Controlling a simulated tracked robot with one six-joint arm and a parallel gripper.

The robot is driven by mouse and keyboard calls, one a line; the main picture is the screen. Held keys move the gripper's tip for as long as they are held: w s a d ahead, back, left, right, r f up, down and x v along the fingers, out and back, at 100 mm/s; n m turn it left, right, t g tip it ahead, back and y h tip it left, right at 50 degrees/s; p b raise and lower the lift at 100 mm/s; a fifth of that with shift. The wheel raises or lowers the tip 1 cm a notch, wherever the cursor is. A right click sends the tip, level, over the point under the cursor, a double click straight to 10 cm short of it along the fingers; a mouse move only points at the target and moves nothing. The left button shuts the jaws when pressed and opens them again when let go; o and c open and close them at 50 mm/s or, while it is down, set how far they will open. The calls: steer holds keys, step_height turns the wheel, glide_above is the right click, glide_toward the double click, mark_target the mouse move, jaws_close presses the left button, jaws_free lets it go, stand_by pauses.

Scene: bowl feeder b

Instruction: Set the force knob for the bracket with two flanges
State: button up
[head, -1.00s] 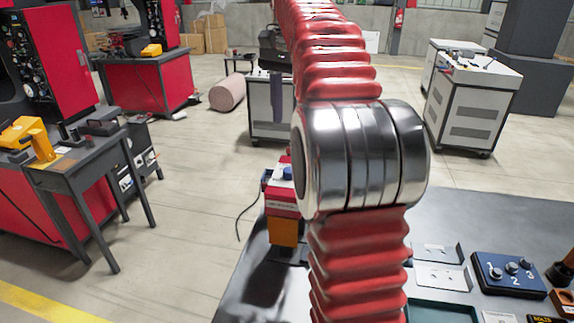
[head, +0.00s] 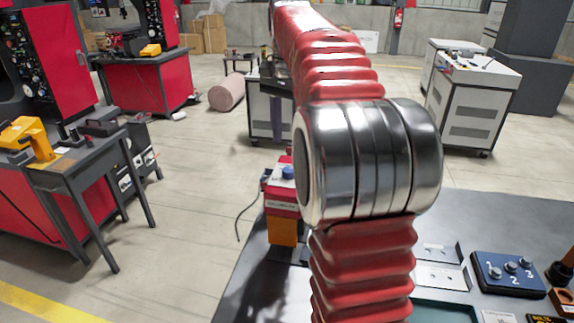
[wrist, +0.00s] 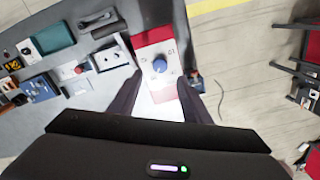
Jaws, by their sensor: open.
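The blue force knob (wrist: 160,66) sits on the white face of a red and white box with markings around it, too small to read. My open gripper (wrist: 160,88) has one dark finger on each side of the box's face in the wrist view, with the knob between and beyond the tips. Contact cannot be told. In the head view the red box (head: 282,196) stands on an orange base, and its blue knob (head: 288,172) shows beside my arm. A metal bracket (head: 440,277) lies on the bench, partly hidden by my arm; its flange count is unclear.
A blue panel (head: 508,274) with knobs numbered 1, 2 and 3 stands at the bench's right. A green tray (head: 440,311) is in front. The dark bench (head: 250,290) is clear at its left edge. A black cable (head: 240,222) hangs left of the box.

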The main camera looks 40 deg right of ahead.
mark_target(288, 170)
step_height(288, 170, down, 8)
steer(key=shift+f, duration=0.2)
steer(key=shift+c, duration=0.4)
steer(key=c, duration=0.9)
steer(key=shift+a, duration=0.25)
steer(key=shift+c, duration=0.3)
steer(key=shift+d, duration=0.2)
